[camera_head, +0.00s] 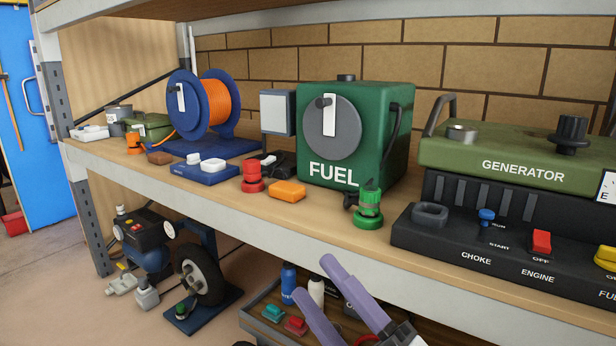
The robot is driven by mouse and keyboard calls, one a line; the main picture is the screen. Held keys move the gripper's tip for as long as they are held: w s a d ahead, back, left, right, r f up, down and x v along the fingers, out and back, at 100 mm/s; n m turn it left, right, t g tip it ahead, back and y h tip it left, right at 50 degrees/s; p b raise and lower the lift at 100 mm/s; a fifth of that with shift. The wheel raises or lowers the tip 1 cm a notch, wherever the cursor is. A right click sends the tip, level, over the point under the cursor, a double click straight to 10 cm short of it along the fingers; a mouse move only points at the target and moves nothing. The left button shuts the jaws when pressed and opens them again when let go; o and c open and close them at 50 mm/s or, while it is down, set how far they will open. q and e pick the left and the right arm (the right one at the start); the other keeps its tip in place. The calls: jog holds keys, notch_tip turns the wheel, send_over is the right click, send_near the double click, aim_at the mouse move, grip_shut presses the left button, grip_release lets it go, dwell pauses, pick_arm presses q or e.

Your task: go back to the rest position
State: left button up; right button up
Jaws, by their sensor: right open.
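My right gripper (312,276) shows at the bottom centre, with two pale purple fingers spread apart and nothing visible between them. It is in front of the shelf's front edge, and in the picture it overlaps the lower tray. My left gripper is not in view.
The wooden shelf (215,190) holds a blue reel (183,105) with orange cord, a green fuel box (400,105), a green nozzle (368,205) and a generator (520,155). Below are a tray (255,325) with bottles and a wheeled machine (150,237). Floor at left is mostly clear.

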jog(key=s+d+f+m+g+h, duration=0.1)
jog(key=s+d+f+m+h, duration=0.15)
jog(key=f+m+h, duration=0.4)
jog(key=s+d+f+m+g+h, duration=0.1)
jog(key=d+f+m, duration=0.3)
jog(key=f, duration=0.6)
jog(key=s+d+f+m+h, duration=0.1)
jog(key=d+f+m+h, duration=0.3)
jog(key=f, duration=0.4)
jog(key=s+d+f+m+g+h+p, duration=0.1)
jog(key=s+f+m+g, duration=0.5)
jog(key=s+f, duration=0.9)
jog(key=shift+s+d+m+g+h, duration=0.25)
jog(key=shift+d+m+h, duration=0.2)
jog(key=shift+d+m, duration=0.45)
